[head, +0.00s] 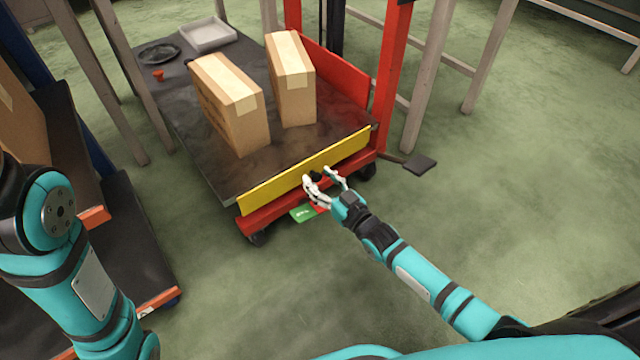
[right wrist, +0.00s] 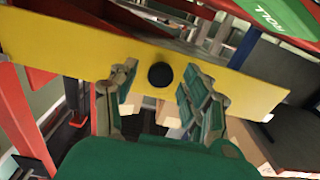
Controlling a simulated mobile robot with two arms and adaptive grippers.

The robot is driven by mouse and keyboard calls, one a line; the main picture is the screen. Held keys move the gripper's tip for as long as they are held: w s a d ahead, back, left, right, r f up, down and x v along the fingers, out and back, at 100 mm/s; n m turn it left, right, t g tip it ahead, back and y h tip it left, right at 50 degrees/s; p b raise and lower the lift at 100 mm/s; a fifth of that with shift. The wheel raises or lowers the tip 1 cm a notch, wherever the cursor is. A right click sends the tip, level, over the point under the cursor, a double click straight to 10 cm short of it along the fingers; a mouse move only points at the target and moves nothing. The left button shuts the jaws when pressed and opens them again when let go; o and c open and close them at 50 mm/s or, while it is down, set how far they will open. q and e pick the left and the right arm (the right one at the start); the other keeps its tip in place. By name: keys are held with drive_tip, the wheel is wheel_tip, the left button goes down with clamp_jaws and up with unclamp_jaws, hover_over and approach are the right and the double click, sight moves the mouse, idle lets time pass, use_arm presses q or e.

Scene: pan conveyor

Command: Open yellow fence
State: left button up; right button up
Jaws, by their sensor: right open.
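The yellow fence (head: 276,194) stands upright along the front edge of the red cart, beside the dark table top. It crosses the right wrist view as a slanting yellow board (right wrist: 62,45). A round black knob (right wrist: 161,74) sits on its face. My right gripper (head: 325,177) is at the fence with its fingers open on either side of the knob. In the right wrist view the fingers (right wrist: 156,84) stay apart from the knob, with gaps on both sides. My left arm shows at the left edge of the head view, but its gripper is out of sight.
Two cardboard boxes (head: 231,105) (head: 291,82) stand on the dark table top (head: 190,120) behind the fence. A white tray (head: 208,36) and a black pan (head: 159,53) lie farther back. A green label (head: 303,214) shows below the fence.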

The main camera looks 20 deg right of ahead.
drive_tip(key=shift+w+a, duration=0.1)
drive_tip(key=shift+w, duration=0.1)
clamp_jaws()
idle(0.4)
